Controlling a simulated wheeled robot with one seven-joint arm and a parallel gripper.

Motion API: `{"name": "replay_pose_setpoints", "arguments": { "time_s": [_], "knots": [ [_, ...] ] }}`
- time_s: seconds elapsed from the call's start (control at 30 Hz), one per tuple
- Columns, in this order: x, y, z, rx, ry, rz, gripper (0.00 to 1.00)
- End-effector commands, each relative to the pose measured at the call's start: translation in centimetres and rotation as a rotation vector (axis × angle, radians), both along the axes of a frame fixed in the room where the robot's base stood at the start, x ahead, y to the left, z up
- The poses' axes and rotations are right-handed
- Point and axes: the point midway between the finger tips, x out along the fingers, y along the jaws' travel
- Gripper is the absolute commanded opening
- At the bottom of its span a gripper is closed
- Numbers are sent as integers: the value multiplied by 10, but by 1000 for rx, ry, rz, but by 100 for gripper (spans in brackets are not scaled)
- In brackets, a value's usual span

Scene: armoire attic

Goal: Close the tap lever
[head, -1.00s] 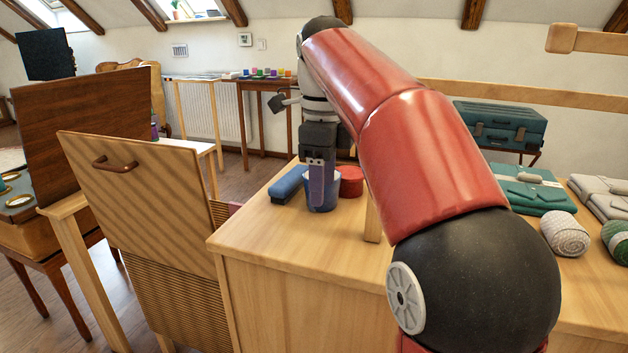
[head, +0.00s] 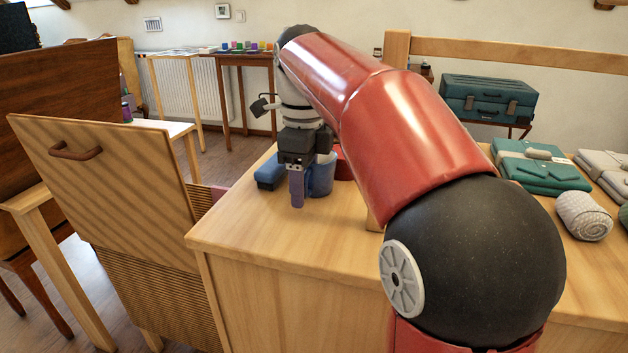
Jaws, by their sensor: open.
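No tap or tap lever can be made out in the head view; my arm hides part of the cabinet top. My gripper (head: 297,188) points down over the near left part of the light wooden cabinet top (head: 270,228). One purple finger shows, with the other hidden behind it, and nothing is seen held. A blue cup (head: 323,178) stands just right of and behind the finger. I cannot tell if they touch. A blue block (head: 269,174) lies to the left behind the gripper. A red object (head: 344,166) is partly hidden by my arm.
A wooden post (head: 374,218) rises from the cabinet top under my arm. Green folded cloth (head: 540,170) and a pale roll (head: 583,215) lie at the right. A panel with a handle (head: 75,152) stands at the left. The cabinet's near left top is clear.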

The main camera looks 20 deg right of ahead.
Motion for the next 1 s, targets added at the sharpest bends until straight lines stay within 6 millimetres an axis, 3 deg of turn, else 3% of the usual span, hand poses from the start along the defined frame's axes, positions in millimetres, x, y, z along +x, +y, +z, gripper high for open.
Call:
{"name": "replay_pose_setpoints", "arguments": {
  "time_s": [0.27, 0.7, 1.0],
  "knots": [
    [0, 0, -3, 0, -1, 1, 58],
    [0, 0, -3, 1, -2, 2, 0],
    [0, 1, 2, 1, -2, 2, 0]
  ]
}}
